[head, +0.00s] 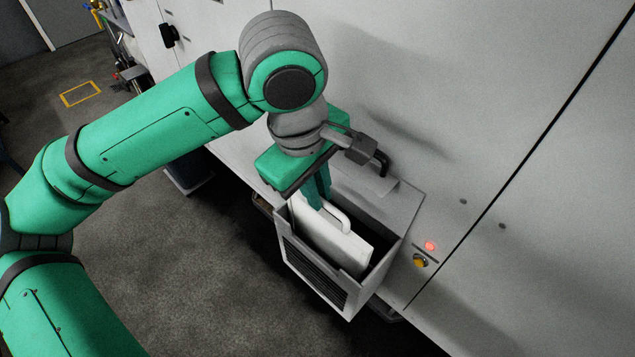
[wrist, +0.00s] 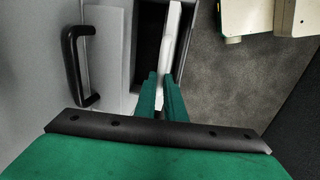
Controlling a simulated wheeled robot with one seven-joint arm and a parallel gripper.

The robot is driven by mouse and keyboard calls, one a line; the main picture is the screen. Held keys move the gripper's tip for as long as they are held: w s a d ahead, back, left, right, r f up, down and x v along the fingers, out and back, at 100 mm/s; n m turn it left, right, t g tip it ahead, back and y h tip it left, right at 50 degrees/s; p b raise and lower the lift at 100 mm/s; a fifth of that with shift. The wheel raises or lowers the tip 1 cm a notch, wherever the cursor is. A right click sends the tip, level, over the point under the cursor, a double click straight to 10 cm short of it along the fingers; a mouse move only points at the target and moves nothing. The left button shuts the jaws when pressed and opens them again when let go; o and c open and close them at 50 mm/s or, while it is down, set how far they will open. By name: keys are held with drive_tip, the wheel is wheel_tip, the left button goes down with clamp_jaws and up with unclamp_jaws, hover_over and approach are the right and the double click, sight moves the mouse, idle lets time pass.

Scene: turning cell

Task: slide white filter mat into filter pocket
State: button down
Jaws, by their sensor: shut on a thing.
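The white filter mat (head: 332,240) is a thin upright panel with a white handle on its top edge. In the head view it stands partly down inside the filter pocket (head: 391,238), a grey open-topped box with a louvred front on the machine wall. My gripper (head: 318,197) is above the pocket, its green fingers shut on the mat near its top. In the wrist view the mat (wrist: 171,45) runs away from the fingers (wrist: 161,88), beside the pocket's dark opening (wrist: 149,43). The mat's lower part is hidden inside the box.
A black handle (wrist: 76,66) stands on a grey surface left of the pocket in the wrist view. A lit red lamp (head: 430,246) and a yellow knob (head: 420,262) are on the machine wall right of the pocket. The dark floor (head: 190,270) in front is clear.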

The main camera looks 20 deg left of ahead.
sight(317, 227)
drive_tip(key=shift+f, duration=6.05)
drive_tip(key=c, duration=1.8)
unclamp_jaws()
drive_tip(key=shift+o, duration=0.2)
wheel_tip(317, 227, up, 11)
drive_tip(key=s, duration=0.2)
drive_tip(key=shift+a+f, duration=0.15)
drive_tip(key=shift+a, duration=0.25)
